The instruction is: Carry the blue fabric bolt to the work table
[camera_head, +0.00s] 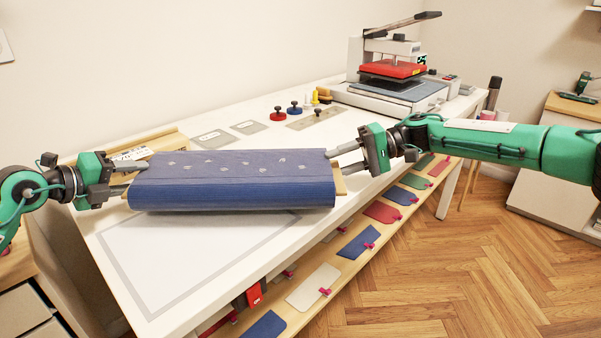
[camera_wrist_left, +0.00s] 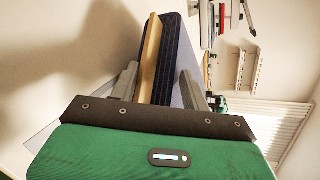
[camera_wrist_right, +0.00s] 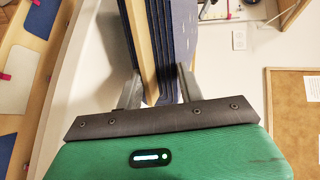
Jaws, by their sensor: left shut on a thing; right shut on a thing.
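The blue fabric bolt (camera_head: 232,180), patterned with small pale marks, lies level across the head view. It is over the near left part of the white work table (camera_head: 107,222); I cannot tell whether it touches the top. My left gripper (camera_head: 127,179) is shut on its left end, and my right gripper (camera_head: 345,162) is shut on its right end. The bolt's wooden core board and layered cloth show between the fingers in the left wrist view (camera_wrist_left: 153,65) and the right wrist view (camera_wrist_right: 160,50). The bolt hides part of the table behind it.
A grey-outlined rectangle (camera_head: 190,250) marks the near tabletop. A heat press (camera_head: 392,75) stands at the far end. Red and blue knobs (camera_head: 278,115) and flat plates stand mid-table. A wooden tray (camera_head: 160,142) lies behind the bolt. Colored swatches (camera_head: 357,243) line a lower shelf.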

